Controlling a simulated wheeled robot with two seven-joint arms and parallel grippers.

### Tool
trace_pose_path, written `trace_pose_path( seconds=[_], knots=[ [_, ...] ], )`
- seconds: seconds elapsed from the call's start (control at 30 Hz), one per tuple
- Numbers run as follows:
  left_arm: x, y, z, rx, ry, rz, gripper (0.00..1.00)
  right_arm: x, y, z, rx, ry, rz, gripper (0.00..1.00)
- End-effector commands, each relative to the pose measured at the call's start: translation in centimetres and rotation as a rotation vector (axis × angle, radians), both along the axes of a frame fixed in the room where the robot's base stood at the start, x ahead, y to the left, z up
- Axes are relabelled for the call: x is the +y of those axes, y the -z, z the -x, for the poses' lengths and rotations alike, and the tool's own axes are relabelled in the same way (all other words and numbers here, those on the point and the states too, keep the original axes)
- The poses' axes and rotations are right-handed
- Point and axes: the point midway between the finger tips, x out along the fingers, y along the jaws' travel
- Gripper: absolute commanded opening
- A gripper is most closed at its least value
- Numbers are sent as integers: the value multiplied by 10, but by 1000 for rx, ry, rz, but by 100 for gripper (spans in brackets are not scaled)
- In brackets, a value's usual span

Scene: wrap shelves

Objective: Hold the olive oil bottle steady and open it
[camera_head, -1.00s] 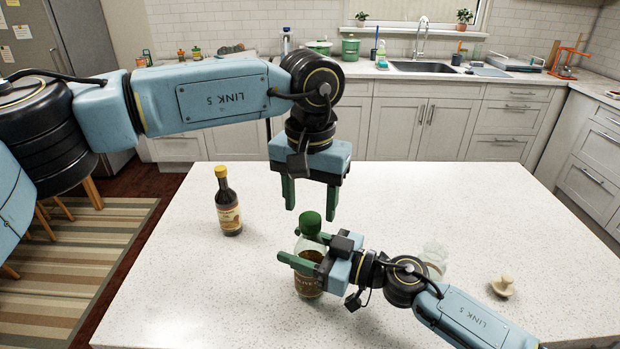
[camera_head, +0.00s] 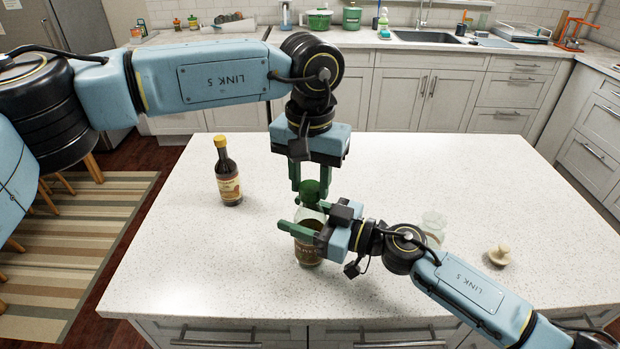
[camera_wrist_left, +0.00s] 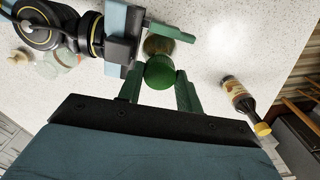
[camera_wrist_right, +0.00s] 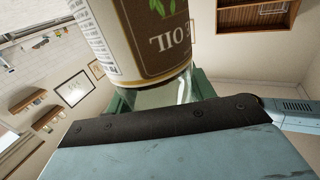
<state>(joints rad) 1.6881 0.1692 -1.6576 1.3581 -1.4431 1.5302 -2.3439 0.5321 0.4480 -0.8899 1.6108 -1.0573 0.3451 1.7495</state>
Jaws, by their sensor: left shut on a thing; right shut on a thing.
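The olive oil bottle (camera_head: 308,252) stands upright on the white counter, with a brown label and a green cap (camera_head: 312,188). My right gripper (camera_head: 309,224) is shut on the bottle's upper body from the right. The bottle's label, with "OIL" upside down, fills the top of the right wrist view (camera_wrist_right: 160,38). My left gripper (camera_head: 313,192) points down from above and is shut on the cap. The left wrist view shows the round cap (camera_wrist_left: 159,74) between its two green fingers. My right gripper hides part of the bottle's neck and right side.
A dark sauce bottle (camera_head: 228,178) with a yellow cap stands to the left. A glass jar (camera_head: 434,226) is partly behind my right arm, and a beige lid-like piece (camera_head: 499,254) lies further right. The counter (camera_head: 420,165) is clear behind.

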Motion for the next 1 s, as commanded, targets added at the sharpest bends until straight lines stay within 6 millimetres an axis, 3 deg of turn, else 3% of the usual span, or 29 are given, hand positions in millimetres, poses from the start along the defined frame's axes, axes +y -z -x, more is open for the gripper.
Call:
trace_pose_path(
  seconds=[0.17, 1.0],
  knots=[
    [0, 0, 0, 0, -176, 0, 8, 0, 1, 0, 1, 0, 0, 0],
    [0, -2, 0, 1, -1750, 0, 8, 0, 1, 0, 2, 1, 1, 0]
  ],
)
